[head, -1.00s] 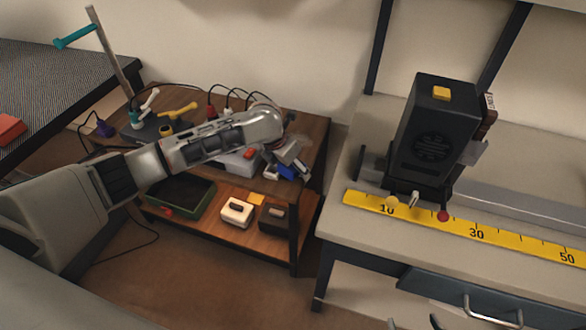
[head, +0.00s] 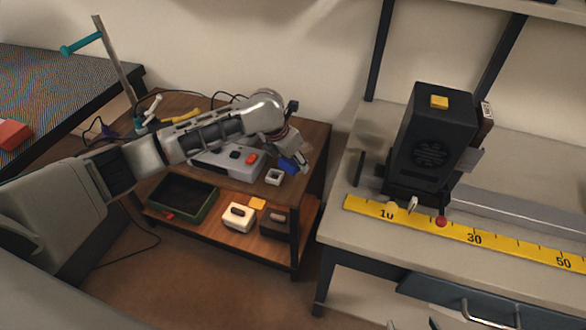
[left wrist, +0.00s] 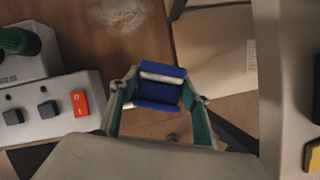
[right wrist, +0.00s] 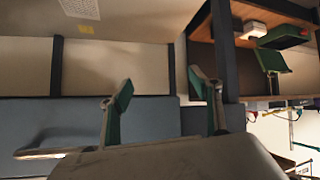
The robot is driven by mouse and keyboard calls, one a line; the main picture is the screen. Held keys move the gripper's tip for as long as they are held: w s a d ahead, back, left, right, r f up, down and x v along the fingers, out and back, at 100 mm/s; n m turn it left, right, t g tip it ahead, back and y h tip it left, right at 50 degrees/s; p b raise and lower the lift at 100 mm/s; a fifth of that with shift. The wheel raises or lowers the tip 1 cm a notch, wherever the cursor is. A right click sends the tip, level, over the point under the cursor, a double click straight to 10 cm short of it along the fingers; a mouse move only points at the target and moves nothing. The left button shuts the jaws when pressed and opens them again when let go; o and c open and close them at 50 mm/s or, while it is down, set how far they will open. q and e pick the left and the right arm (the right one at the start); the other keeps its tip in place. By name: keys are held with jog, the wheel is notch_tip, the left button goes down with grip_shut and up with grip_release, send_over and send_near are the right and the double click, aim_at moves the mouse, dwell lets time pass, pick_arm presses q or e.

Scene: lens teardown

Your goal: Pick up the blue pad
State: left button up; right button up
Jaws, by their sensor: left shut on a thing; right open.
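The blue pad (left wrist: 160,95) is between the fingers of my left gripper (left wrist: 162,103) in the left wrist view, with a pale strip across it. In the head view the blue pad (head: 288,167) shows just below my left gripper (head: 292,159), over the right end of the wooden bench's top. A small white square holder (head: 274,177) sits on the bench just left of and below the pad. My right gripper (right wrist: 164,97) is open and empty in the right wrist view, its fingers wide apart.
A grey power box (head: 228,160) with a red switch lies left of the holder. The lower shelf holds a green tray (head: 181,199), a white box (head: 238,216) and a dark box (head: 273,221). A black device (head: 432,145) and yellow ruler (head: 474,239) are on the right table.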

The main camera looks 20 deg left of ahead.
aim_at(294, 160)
pick_arm(q)
notch_tip(294, 160, up, 15)
jog(key=p, duration=0.3)
jog(key=o, duration=0.5)
jog(key=shift+s, duration=0.1)
jog(key=c, duration=0.3)
